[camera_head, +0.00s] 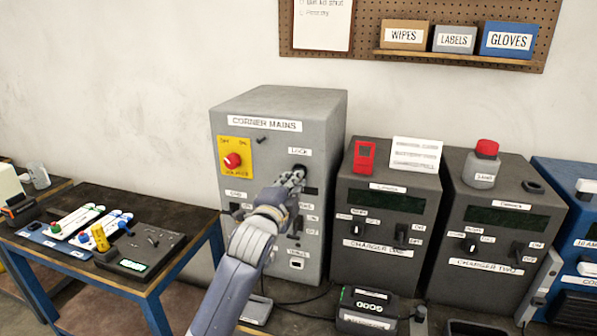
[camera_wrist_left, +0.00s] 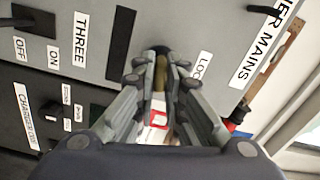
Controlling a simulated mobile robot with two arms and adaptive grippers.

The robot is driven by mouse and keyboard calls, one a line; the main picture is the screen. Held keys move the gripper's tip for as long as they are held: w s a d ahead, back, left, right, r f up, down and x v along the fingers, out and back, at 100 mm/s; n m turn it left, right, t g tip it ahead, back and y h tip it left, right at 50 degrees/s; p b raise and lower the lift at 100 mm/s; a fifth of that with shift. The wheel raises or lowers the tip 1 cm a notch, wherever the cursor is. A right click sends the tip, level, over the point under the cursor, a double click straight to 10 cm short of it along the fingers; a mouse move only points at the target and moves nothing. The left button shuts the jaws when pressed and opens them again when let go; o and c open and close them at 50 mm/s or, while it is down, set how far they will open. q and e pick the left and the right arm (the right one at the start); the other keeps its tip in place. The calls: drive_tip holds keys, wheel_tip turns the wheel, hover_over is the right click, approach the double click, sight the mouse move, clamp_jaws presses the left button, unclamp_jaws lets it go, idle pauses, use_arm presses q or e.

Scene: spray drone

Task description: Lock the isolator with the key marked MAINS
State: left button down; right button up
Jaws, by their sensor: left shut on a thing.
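The grey CORNER MAINS box (camera_head: 283,116) stands on the bench, with a LOCK label near its upper right. The isolator (camera_head: 233,160) is a red knob on a yellow plate at its upper left. My left gripper (camera_head: 297,178) is at the lock. In the left wrist view, my left gripper (camera_wrist_left: 162,75) is shut on a small brass key (camera_wrist_left: 160,78), pointing at the dark round lock. Whether its tip is inside is hidden by the fingers. No MAINS marking on the key is legible. My right gripper is out of view.
CHARGER ONE (camera_head: 376,277) and CHARGER TWO (camera_head: 481,285) stand close on the right. A red-framed item (camera_head: 364,157) and a white card (camera_head: 416,153) are on CHARGER ONE. A low side table (camera_head: 165,206) with several tools stands left.

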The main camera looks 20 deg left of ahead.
use_arm(q)
drive_tip(key=n+p, duration=0.4)
drive_tip(key=n, duration=0.8)
drive_tip(key=n+p, duration=0.1)
drive_tip(key=n, duration=0.1)
drive_tip(key=shift+r+n, duration=0.1)
drive_tip(key=shift+n, duration=0.2)
drive_tip(key=c, duration=1.7)
unclamp_jaws()
drive_tip(key=shift+o, duration=0.6)
drive_tip(key=shift+s, duration=0.1)
